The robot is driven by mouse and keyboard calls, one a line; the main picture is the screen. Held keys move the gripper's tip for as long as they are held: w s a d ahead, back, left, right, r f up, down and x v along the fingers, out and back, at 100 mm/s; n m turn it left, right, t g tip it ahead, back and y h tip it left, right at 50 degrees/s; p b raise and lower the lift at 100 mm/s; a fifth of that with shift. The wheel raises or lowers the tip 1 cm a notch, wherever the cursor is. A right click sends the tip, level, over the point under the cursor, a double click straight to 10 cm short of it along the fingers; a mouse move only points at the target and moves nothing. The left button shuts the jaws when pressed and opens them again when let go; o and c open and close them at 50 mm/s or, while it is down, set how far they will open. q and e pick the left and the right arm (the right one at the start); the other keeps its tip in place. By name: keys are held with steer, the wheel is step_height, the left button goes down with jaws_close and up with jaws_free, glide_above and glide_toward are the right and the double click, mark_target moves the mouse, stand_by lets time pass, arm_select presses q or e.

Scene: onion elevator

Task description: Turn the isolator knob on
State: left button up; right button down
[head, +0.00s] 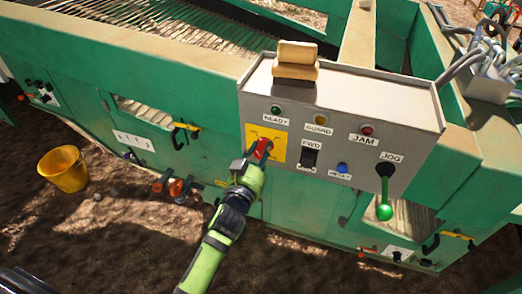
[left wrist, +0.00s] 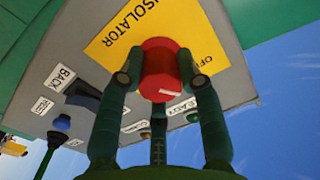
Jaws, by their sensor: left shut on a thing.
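The isolator knob is red and sits on a yellow plate (head: 279,140) at the left of the grey control box's front. In the left wrist view the red knob (left wrist: 160,68) fills the space between my fingers, and the yellow plate (left wrist: 112,38) behind it reads "ISOLATOR" and "OFF". My left gripper (head: 258,158) is shut on the knob, with fingers on both sides of it in the left wrist view (left wrist: 160,80). In the head view the gripper partly covers the knob. My right gripper is not in view.
The grey control box (head: 390,107) also carries READY, GUARD and JAM lamps, an FWD switch (head: 309,156), a blue button (head: 342,168) and a green JOG lever (head: 384,190). A yellow bucket (head: 63,169) stands on the ground at left.

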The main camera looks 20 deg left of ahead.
arm_select(q)
steer(key=m, duration=0.1)
steer(key=r+m+p, duration=0.1)
steer(key=m, duration=0.1)
steer(key=shift+w+d+r+m, duration=0.1)
steer(key=shift+m, duration=0.2)
steer(key=m, duration=0.3)
steer(key=shift+m, duration=0.3)
steer(key=m, duration=0.4)
steer(key=shift+d+f+m+p, duration=0.1)
steer(key=shift+f+m+p, duration=0.1)
steer(key=shift+m+p, duration=0.15)
steer(key=shift+d+f+m, duration=0.1)
steer(key=shift+m, duration=1.75)
steer(key=o, duration=1.1)
steer(key=shift+o, duration=0.2)
steer(key=shift+d+f, duration=0.1)
steer(key=shift+f, duration=0.05)
steer(key=shift+f, duration=0.1)
